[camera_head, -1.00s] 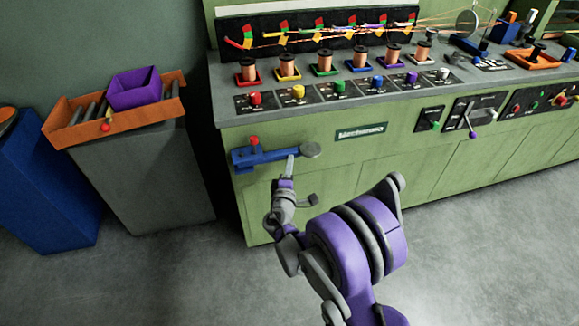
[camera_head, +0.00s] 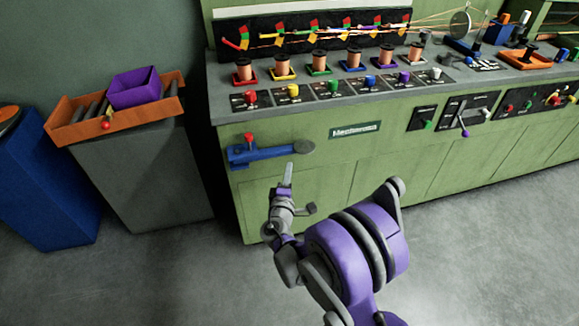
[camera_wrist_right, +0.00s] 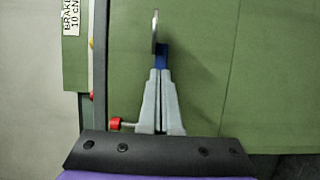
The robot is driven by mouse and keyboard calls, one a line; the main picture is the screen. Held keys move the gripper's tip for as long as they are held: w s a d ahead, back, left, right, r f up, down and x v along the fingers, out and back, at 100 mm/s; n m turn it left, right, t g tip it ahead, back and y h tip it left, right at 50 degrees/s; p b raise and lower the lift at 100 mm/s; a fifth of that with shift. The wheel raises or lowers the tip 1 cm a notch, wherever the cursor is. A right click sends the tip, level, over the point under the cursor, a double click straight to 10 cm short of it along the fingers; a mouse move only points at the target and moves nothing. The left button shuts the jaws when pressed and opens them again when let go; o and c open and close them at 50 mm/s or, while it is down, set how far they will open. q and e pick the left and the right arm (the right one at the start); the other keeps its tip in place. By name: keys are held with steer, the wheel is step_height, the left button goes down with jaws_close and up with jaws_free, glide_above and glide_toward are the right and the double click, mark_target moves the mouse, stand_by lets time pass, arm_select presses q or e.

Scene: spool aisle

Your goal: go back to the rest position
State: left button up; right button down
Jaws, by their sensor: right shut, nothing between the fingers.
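My right gripper (camera_head: 287,174) shows in the head view in front of the green cabinet, with its fingers pointing up. It is just below and left of the round grey end of a blue lever arm (camera_head: 270,153) on the cabinet front. In the right wrist view the two grey fingers (camera_wrist_right: 159,82) lie together, with nothing held between them. Part of the blue arm (camera_wrist_right: 161,57) and the grey disc (camera_wrist_right: 155,30) show beyond the fingertips. My left gripper is not in view.
The green cabinet (camera_head: 380,160) carries several copper spools and coloured knobs on its top. A grey stand (camera_head: 150,185) with an orange tray and purple bin (camera_head: 134,88) is at left, beside a blue box (camera_head: 45,185). Grey floor is clear in front.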

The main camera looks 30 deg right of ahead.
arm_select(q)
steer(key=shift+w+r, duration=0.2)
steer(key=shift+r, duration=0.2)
arm_select(e)
steer(key=s+a, duration=0.3)
steer(key=s, duration=0.5)
steer(key=shift+s, duration=0.3)
steer(key=s+f+m+g+y, duration=0.1)
steer(key=s+m+g+y, duration=0.2)
steer(key=s+m+g, duration=0.45)
steer(key=s+a+f+m+g+y, duration=0.25)
steer(key=s+a+y, duration=0.55)
steer(key=s+a, duration=0.7)
arm_select(q)
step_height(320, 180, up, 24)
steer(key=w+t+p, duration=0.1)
steer(key=p, duration=2)
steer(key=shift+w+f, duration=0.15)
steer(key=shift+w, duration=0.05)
arm_select(e)
step_height(320, 180, up, 24)
steer(key=w+d+t, duration=0.1)
steer(key=shift+r, duration=0.2)
